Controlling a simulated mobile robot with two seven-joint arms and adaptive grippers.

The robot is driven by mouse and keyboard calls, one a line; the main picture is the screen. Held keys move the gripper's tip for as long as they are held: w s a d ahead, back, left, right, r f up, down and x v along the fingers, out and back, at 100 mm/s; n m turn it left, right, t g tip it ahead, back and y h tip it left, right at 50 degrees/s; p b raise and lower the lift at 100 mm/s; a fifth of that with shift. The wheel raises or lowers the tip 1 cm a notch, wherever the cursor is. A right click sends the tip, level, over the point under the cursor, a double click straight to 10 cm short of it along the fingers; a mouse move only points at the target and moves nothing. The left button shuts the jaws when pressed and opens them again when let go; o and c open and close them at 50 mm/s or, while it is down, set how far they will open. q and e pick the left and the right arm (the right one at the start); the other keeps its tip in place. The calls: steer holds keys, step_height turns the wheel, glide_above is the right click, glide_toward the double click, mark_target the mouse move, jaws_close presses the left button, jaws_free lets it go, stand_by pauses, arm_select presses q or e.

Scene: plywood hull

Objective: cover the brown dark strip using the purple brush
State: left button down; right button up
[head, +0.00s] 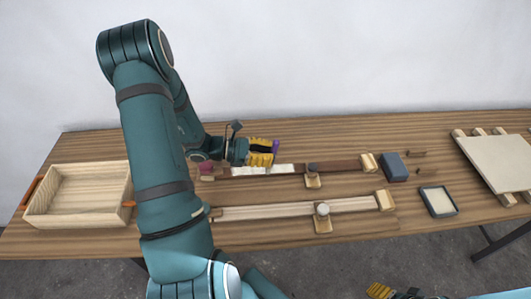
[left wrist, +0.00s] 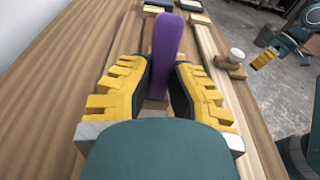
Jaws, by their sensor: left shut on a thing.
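The purple brush (head: 276,147) is held by my left gripper (head: 262,153), whose yellow fingers are shut on it. In the left wrist view the purple handle (left wrist: 166,52) stands up between the fingers. The brown dark strip (head: 341,166) lies along the back of the table. A white stretch (head: 268,170) covers part of its left half, just below the gripper. The brush tip is hidden, so I cannot tell whether it touches the strip. My right gripper (head: 380,291) shows only partly at the bottom edge, away from the table; its opening is unclear.
A light strip (head: 275,211) lies in front, with a round white knob (head: 322,208). A wooden box (head: 80,190) stands at left. A blue block (head: 394,167), a shallow dark-rimmed tray (head: 438,201) and a pale board (head: 498,160) are at right.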

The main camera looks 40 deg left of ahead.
arm_select(q)
steer(key=shift+x, duration=1.05)
steer(key=shift+r, duration=0.15)
steer(key=shift+r+x, duration=0.2)
steer(key=shift+x, duration=0.9)
steer(key=shift+w+d, duration=0.15)
steer(key=shift+w, duration=0.05)
steer(key=shift+b+x, duration=0.35)
steer(key=shift+x, duration=0.55)
steer(key=shift+w+d+r, duration=0.15)
steer(key=shift+w, duration=0.05)
steer(key=shift+x, duration=0.85)
steer(key=shift+r, duration=0.2)
